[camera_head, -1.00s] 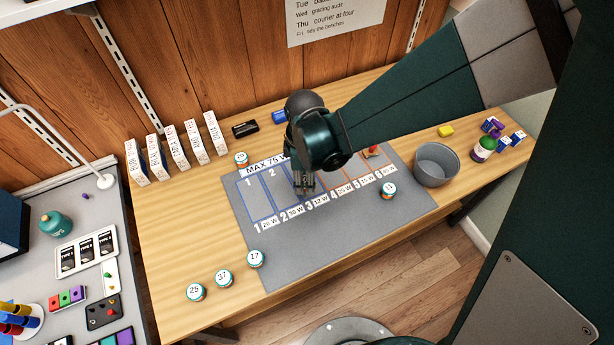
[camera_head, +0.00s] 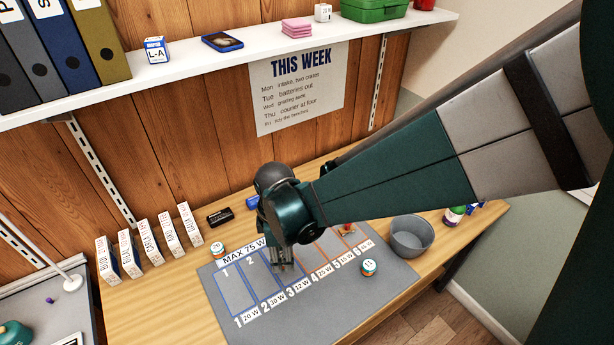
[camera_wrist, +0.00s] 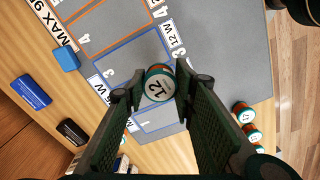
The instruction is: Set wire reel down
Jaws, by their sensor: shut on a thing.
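My gripper (camera_head: 283,264) is over the grey mat (camera_head: 392,288), near the blue-outlined slot beside the 12 W label. In the wrist view my gripper (camera_wrist: 160,84) is shut on a wire reel (camera_wrist: 157,88) marked 12, with a white top and a teal and orange-red side. The reel is between the two fingertips, above blue slot lines. I cannot tell whether it touches the mat. In the head view the held reel is hidden behind the gripper.
A reel (camera_head: 218,249) stands at the mat's back left and another (camera_head: 369,267) near its right. A grey bin (camera_head: 411,238) stands right of the mat. Upright labelled boxes (camera_head: 147,250) line the back left. Several reels (camera_wrist: 243,112) show in the wrist view.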

